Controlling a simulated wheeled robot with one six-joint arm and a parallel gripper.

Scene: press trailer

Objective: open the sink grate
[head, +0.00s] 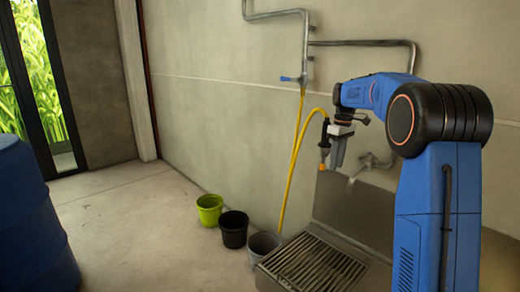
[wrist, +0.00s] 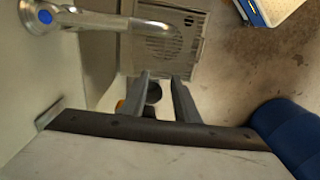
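The sink grate (head: 312,265) is a dark slatted panel lying flat over the low metal sink at the bottom of the head view. In the wrist view a slotted grey panel (wrist: 192,48) shows beyond the fingers, partly covered by the curved tap (wrist: 120,22). My gripper (head: 338,152) is above and apart from the grate, near the wall and beside the hanging hose nozzle (head: 324,142). In the wrist view its two fingers (wrist: 160,78) stand apart. A dark round thing shows between them; I cannot tell how near it is.
A yellow hose (head: 292,170) hangs from a wall pipe (head: 300,45). A green bucket (head: 209,209), a black bucket (head: 234,229) and a grey bucket (head: 263,246) stand in a row left of the sink. A blue barrel (head: 30,225) stands far left. The floor between is clear.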

